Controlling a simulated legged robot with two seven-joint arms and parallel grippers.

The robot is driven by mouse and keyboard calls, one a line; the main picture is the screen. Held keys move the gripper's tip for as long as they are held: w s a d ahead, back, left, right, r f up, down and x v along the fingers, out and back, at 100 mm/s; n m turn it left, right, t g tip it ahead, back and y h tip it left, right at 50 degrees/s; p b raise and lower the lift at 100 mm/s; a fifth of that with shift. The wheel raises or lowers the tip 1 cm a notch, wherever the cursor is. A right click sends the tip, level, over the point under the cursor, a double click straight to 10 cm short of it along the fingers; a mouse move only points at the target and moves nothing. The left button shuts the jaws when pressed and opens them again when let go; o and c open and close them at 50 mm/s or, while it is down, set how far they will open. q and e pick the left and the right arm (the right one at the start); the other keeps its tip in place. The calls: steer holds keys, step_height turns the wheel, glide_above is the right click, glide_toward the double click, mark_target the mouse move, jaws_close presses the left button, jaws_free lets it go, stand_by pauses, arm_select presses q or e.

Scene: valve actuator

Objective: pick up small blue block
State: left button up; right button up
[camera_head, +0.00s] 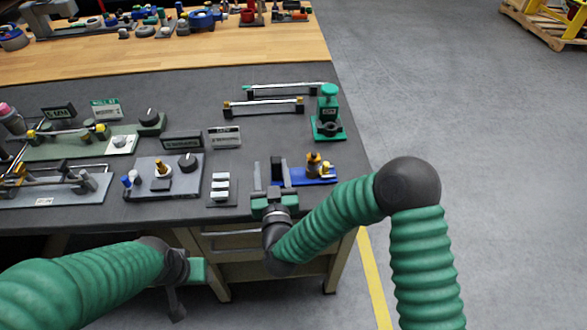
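A blue piece (322,177) lies near the front right of the dark mat, with a brass fitting (314,163) on it. It is the clearest blue thing near my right gripper; I cannot tell a separate small blue block. My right gripper (272,171) is over the front edge of the bench, just left of the blue piece. Its two fingers point away from me and stand apart, with a dark upright part showing between them. My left gripper (178,298) is low in front of the bench, below its top; its fingers are partly hidden.
The mat (215,95) holds grey panels with valves, a white-block strip (220,188), two long rods (264,105) and a green valve stand (328,112). The bench's right side drops to open floor (450,110).

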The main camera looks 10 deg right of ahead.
steer(key=shift+s+a+r, duration=0.1)
steer(key=shift+s+r, duration=0.05)
steer(key=shift+s, duration=0.1)
steer(key=shift+c, duration=0.9)
steer(key=shift+w, duration=0.1)
steer(key=shift+c, duration=1.2)
steer(key=shift+w+d+f, duration=0.2)
steer(key=shift+d, duration=0.25)
steer(key=shift+w+d+f, duration=0.2)
steer(key=shift+d, duration=0.2)
steer(key=c, duration=0.5)
steer(key=shift+d, duration=0.2)
jaws_close()
steer(key=shift+s+a+r, duration=0.15)
steer(key=shift+s, duration=0.05)
steer(key=shift+a, duration=0.5)
steer(key=shift+d, duration=0.35)
steer(key=shift+a, duration=0.1)
